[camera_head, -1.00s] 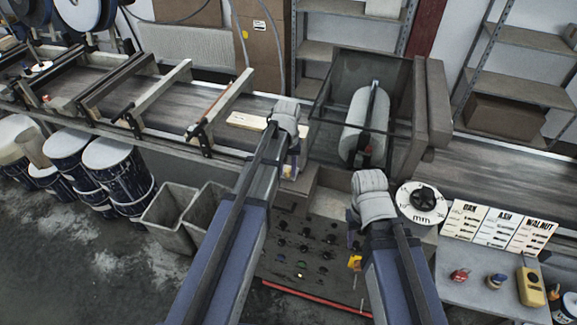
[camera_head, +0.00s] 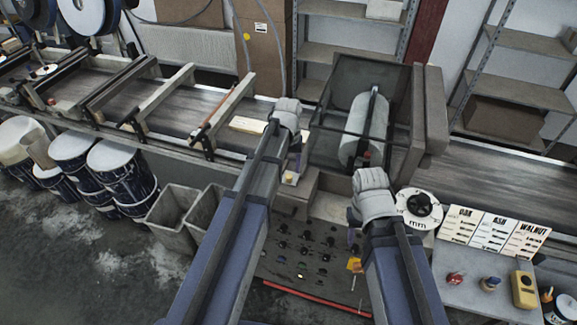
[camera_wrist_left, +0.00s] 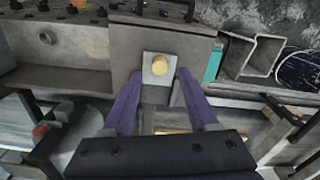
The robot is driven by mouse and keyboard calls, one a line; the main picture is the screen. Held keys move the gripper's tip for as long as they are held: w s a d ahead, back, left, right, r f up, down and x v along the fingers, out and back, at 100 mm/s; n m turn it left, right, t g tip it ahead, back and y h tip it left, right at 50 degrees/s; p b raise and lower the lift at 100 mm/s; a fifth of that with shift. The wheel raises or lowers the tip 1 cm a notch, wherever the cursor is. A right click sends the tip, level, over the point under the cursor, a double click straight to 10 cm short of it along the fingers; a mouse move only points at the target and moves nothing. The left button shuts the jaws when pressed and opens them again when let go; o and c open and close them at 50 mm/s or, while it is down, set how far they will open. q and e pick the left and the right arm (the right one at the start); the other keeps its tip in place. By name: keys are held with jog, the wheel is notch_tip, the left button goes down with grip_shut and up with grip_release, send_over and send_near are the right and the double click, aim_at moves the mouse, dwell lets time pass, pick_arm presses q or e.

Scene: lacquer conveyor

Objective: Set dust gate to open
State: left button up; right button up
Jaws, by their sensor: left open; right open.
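No part labelled as the dust gate can be read in these views. A round yellow knob (camera_wrist_left: 159,64) sits on a pale square plate (camera_wrist_left: 149,72) on top of a grey box beside the conveyor. It also shows small in the head view (camera_head: 289,178), below my left gripper (camera_head: 294,165). In the left wrist view my left gripper (camera_wrist_left: 158,76) is open, its two purple fingers either side of the plate with nothing held. My right gripper (camera_head: 352,238) is open above the front control panel (camera_head: 300,262); its fingers are mostly hidden by its wrist.
The conveyor (camera_head: 190,105) runs across behind the arms, with a caged roller (camera_head: 363,130) at centre. A round mm dial (camera_head: 419,208) and wood sample cards (camera_head: 495,232) stand at right. Grey bins (camera_head: 172,217) and several drums (camera_head: 122,170) stand on the floor at left.

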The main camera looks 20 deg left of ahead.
aim_at(288, 176)
pick_arm(q)
notch_tip(288, 176, up, 4)
jog(key=p, duration=0.3)
jog(key=shift+f, duration=0.1)
jog(key=s+d+f+m+b, duration=0.1)
jog(key=s+d+f+b, duration=0.1)
jog(key=s, duration=0.1)
jog(key=s+d+f+b, duration=0.2)
jog(key=d+f+b, duration=0.1)
jog(key=s+d+f+m+b, duration=0.1)
jog(key=s+d+f+b, duration=0.1)
jog(key=s+b, duration=0.1)
jog(key=shift+s+d+f+m+y, duration=0.3)
jog(key=shift+s+d+f, duration=0.05)
jog(key=shift+f, duration=0.05)
jog(key=s+d+f+m+b, duration=0.3)
jog(key=s+d+f+b, duration=0.3)
jog(key=s, duration=0.4)
jog(key=shift+s+f+y+b, duration=0.25)
jog(key=shift+y+b, duration=0.05)
jog(key=shift+b, duration=0.05)
dwell(0.8)
